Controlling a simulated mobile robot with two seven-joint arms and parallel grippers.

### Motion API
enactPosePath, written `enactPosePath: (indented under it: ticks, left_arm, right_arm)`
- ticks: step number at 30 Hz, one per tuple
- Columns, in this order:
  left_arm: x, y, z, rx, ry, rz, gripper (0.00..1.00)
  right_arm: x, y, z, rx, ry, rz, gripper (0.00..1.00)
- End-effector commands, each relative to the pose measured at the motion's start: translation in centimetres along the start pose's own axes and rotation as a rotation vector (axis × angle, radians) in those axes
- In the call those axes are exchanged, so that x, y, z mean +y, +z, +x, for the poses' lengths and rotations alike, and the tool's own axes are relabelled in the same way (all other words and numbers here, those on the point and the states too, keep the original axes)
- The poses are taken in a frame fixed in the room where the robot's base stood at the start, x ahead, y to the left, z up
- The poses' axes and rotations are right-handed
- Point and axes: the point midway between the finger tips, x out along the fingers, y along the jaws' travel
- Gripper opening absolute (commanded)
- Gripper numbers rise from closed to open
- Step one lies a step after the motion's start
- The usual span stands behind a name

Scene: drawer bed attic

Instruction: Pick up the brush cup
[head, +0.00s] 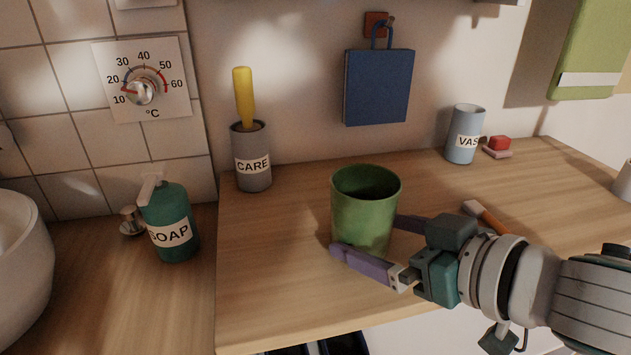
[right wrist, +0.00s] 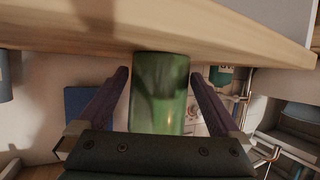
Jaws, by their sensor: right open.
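A plain green cup (head: 365,205) stands upright on the wooden counter, near its front edge in the head view. I see no label on it, and it looks empty as far as its inside shows. My right gripper (head: 368,237) is open, with its purple fingers on either side of the cup's lower part. In the right wrist view the green cup (right wrist: 160,95) stands between the two spread fingers of the right gripper (right wrist: 160,76), with a gap visible on both sides. My left gripper is not in view.
On the counter (head: 275,265) stand a grey CARE holder (head: 252,172) with a yellow handle and a pale blue vase (head: 465,140). An orange-handled tool (head: 485,215) lies behind my right gripper. A green SOAP bottle (head: 170,215) stands left. Wood left of the cup is clear.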

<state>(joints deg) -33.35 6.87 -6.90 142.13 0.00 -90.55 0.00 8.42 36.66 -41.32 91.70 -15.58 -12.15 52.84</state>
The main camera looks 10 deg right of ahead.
Motion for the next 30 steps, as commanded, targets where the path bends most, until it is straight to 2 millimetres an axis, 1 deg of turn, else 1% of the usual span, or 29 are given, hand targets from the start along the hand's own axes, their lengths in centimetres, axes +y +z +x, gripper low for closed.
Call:
enactPosePath:
  ticks: [1,3,6,14,17,30]
  left_arm:
    - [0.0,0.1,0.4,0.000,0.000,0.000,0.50]
    - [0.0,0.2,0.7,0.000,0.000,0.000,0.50]
    - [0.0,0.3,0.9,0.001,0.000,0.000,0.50]
    - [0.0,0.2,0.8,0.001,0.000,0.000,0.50]
    - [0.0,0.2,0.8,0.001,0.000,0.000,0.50]
    - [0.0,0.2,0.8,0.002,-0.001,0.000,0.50]
  right_arm:
    - [0.0,0.0,0.9,0.003,0.001,-0.003,1.00]
    - [0.0,0.1,1.9,0.002,0.001,-0.001,1.00]
    - [-0.1,0.0,2.7,0.001,0.001,-0.002,1.00]
    - [-0.1,0.0,2.9,-0.001,0.000,-0.001,1.00]
    - [-0.1,0.0,2.9,-0.001,0.000,-0.001,0.91]
    - [-0.1,0.0,2.9,-0.001,0.000,-0.001,0.41]
